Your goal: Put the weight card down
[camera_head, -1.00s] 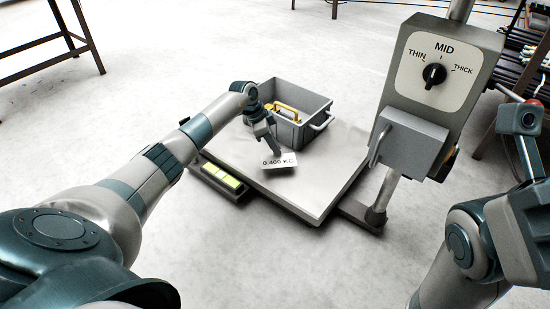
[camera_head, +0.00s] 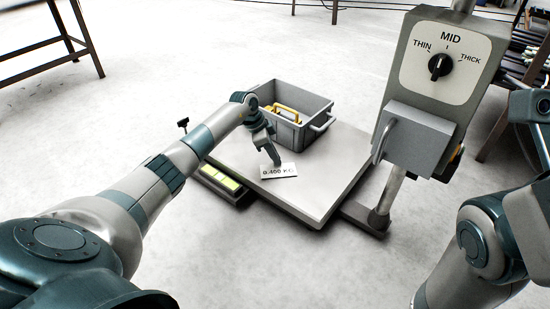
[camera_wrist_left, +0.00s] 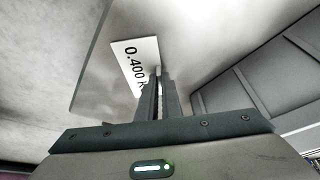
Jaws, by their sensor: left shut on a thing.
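The weight card (camera_head: 279,171) is white and reads "0.400 KG". It is at the tip of my left gripper (camera_head: 274,160), over the light grey platform (camera_head: 315,185) of the scale. In the left wrist view the card (camera_wrist_left: 132,58) shows between and beyond the fingers of my left gripper (camera_wrist_left: 157,85), which are shut on its edge. I cannot tell whether the card touches the platform. My right arm shows at the right edge of the head view, but its gripper is out of frame.
A grey bin (camera_head: 310,130) with yellow-handled contents stands on the platform's back part, close to my left gripper. A control box (camera_head: 440,75) with a THIN-MID-THICK knob (camera_head: 439,66) set at MID stands to the right. A panel with yellow-green lit squares (camera_head: 222,178) is at the platform's left.

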